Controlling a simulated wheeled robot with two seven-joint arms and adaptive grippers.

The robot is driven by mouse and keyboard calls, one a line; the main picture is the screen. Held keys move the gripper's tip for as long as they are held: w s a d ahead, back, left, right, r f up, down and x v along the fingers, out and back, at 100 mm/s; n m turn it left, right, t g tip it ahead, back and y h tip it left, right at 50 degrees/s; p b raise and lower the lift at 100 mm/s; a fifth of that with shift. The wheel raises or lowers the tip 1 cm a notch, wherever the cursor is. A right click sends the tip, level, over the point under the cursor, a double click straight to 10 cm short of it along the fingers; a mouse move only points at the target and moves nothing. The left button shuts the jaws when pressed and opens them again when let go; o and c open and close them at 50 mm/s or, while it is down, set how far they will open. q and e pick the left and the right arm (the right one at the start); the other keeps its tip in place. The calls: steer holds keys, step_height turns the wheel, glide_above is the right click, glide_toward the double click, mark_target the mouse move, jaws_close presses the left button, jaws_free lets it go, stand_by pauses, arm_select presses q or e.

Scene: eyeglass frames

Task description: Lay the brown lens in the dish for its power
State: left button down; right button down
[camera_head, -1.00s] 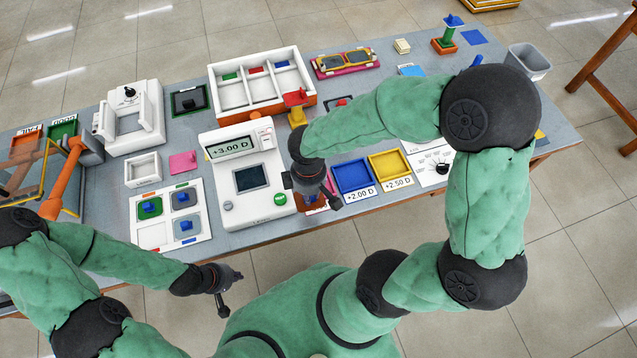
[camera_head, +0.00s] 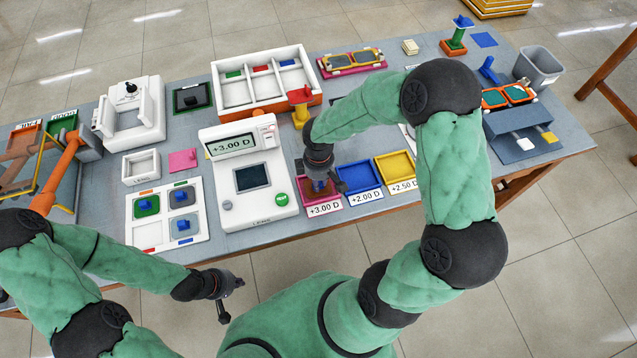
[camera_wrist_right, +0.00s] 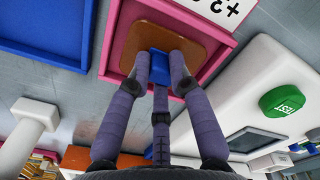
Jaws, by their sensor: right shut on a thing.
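The brown lens (camera_wrist_right: 140,45) with its blue knob (camera_wrist_right: 160,68) is in my right gripper (camera_wrist_right: 161,72), whose fingers are shut on the knob. In the right wrist view the lens lies within the outline of the pink dish (camera_wrist_right: 110,62). I cannot tell whether it touches the dish floor. In the head view my right gripper (camera_head: 323,188) is over this pink dish (camera_head: 307,198), labelled +3.00 D, and partly hides it. The white meter (camera_head: 228,205) shows +3.00 D. My left gripper (camera_head: 231,299) is open and empty in front of the table.
A blue dish (camera_head: 360,178) marked +2.00 D and a yellow dish (camera_head: 396,166) marked +2.50 D stand to the right. A white lens tray (camera_head: 140,234) lies left of the meter. A grey bin (camera_head: 540,66) and spectacle frames (camera_head: 507,96) are at the right.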

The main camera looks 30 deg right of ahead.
steer(key=shift+f, duration=0.25)
steer(key=shift+f, duration=0.15)
steer(key=c, duration=1.1)
jaws_free()
steer(key=shift+r, duration=0.55)
step_height(320, 180, up, 11)
steer(key=p, duration=0.4)
steer(key=shift+r, duration=0.2)
